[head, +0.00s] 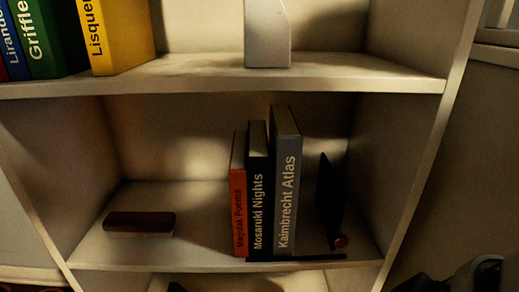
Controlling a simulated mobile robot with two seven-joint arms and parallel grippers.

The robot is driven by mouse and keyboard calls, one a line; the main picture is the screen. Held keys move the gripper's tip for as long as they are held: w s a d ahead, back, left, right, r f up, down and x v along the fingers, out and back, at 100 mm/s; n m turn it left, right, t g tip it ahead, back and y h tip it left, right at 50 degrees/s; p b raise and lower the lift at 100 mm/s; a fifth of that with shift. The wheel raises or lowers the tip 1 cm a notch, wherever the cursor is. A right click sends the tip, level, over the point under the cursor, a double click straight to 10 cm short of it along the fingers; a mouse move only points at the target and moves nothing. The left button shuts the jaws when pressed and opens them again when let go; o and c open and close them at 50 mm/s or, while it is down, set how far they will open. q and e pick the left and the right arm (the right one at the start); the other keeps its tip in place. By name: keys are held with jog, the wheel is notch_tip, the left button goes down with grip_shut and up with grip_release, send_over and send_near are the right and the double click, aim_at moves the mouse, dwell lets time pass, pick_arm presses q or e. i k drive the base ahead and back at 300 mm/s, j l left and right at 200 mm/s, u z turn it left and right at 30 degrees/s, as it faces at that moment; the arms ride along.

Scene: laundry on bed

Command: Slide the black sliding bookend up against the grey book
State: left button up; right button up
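The black sliding bookend (328,198) stands upright on the middle shelf, right of the grey book. A reddish round part shows at its lower front. The grey book (286,190), marked Kaimbrecht Atlas, stands upright at the right end of a short row. A gap of bare shelf separates it from the bookend. Left of it stand the black book (258,200), Mosaruki Nights, and a red book (239,205). A thin dark strip runs along the shelf front below the books, towards the bookend. Neither gripper can be made out.
A dark brown block (139,222) lies at the left of the middle shelf (200,255). The shelf's right side wall (395,170) stands beyond the bookend. The upper shelf (220,82) holds several books and a white bookend-like piece (267,35). Dark parts, probably mine, show at bottom right.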

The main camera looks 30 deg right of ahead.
aim_at(331, 197)
jog(key=k+l+z, duration=0.1)
jog(key=z, duration=0.25)
jog(key=l+z, duration=0.15)
jog(key=z, duration=0.2)
jog(key=k+l+z, duration=0.1)
jog(key=z, duration=0.25)
